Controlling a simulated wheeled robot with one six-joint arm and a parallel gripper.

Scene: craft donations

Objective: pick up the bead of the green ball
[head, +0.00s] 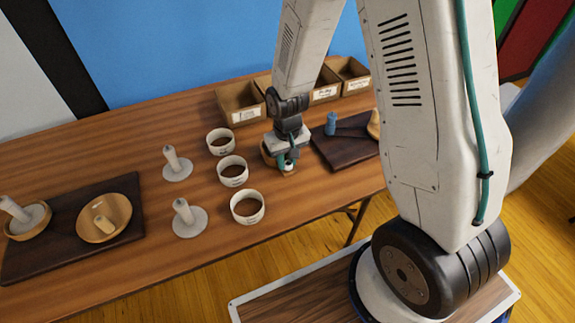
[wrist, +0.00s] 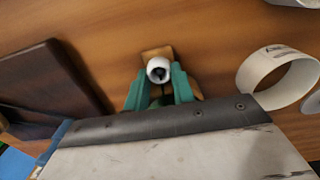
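A small white ring-shaped piece with a dark hole, which looks like a bead, (wrist: 158,70) is between the teal fingers of my gripper (wrist: 159,78) in the wrist view. The fingers lie close along both its sides; whether they press on it is unclear. A small tan wooden piece (wrist: 156,52) shows just behind it. In the head view my gripper (head: 287,162) points down low over the table, with the white piece (head: 288,168) at its fingertips. I see no green ball in either view.
Three white ring-shaped bowls (head: 233,171) stand left of my gripper. A dark board (head: 345,150) with a blue piece (head: 331,124) lies to the right. Open wooden boxes (head: 241,102) stand behind. White pegs on round bases (head: 177,165) and another dark board (head: 40,258) are further left.

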